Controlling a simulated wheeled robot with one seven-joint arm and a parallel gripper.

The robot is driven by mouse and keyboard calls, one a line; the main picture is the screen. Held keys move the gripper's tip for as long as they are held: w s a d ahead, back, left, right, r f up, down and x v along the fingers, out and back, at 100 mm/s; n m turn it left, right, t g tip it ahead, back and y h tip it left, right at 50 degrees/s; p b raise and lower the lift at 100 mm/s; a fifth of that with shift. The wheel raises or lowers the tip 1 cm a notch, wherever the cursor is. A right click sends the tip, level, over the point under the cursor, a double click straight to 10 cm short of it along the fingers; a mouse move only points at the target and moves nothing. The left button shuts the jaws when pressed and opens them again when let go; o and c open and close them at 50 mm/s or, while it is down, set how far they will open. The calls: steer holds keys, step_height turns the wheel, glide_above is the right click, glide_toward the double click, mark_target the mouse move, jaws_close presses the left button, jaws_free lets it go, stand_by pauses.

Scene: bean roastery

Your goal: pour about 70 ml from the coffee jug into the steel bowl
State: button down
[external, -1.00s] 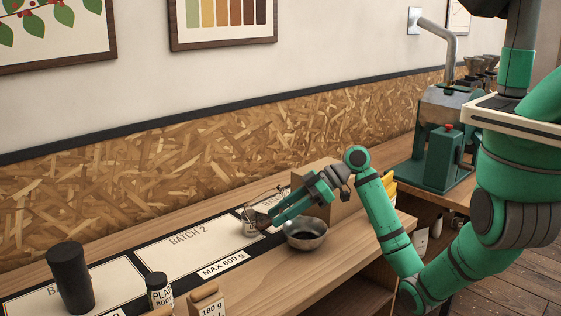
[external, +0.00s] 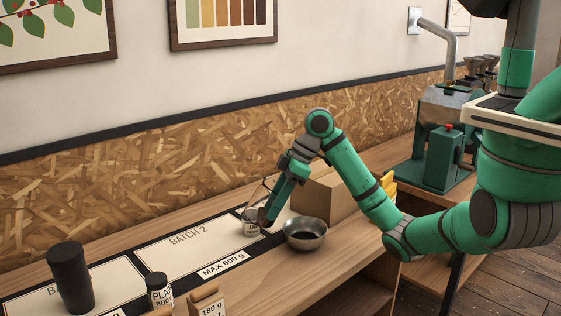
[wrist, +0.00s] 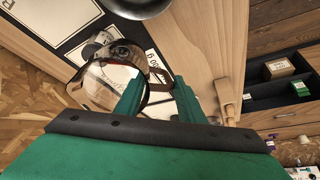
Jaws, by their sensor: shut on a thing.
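The coffee jug (wrist: 97,88) is clear glass with a dark rim and a brown part between my fingers, seen in the wrist view. My gripper (wrist: 157,95) is shut on it at that brown part. In the external view my gripper (external: 272,206) points steeply down, left of the steel bowl. The jug's glass (external: 256,190) is only faintly visible there, apparently tilted and partly hidden by the gripper. The steel bowl (external: 305,232) stands upright on the counter; its inside is dark, and I cannot tell if it holds coffee. Its edge shows atop the wrist view (wrist: 138,6). No stream is visible.
A cardboard box (external: 325,196) is behind the bowl. The BATCH 2 mat (external: 190,244) is clear.

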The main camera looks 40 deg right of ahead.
mark_target(262, 200)
steer(key=shift+w+r, duration=0.15)
steer(key=shift+r, duration=0.1)
steer(key=shift+w+a+r+g+h+p, duration=0.25)
steer(key=shift+w+a+g+h+p, duration=0.3)
steer(key=shift+h, duration=0.25)
steer(key=shift+w+a+r+g+h+p, duration=0.25)
steer(key=shift+w+a+g+h, duration=0.1)
steer(key=shift+a+h, duration=0.4)
steer(key=shift+w+a+f+m+g+h+p, duration=0.35)
steer(key=shift+a+f+g+h+p, duration=0.2)
steer(key=shift+h, duration=0.3)
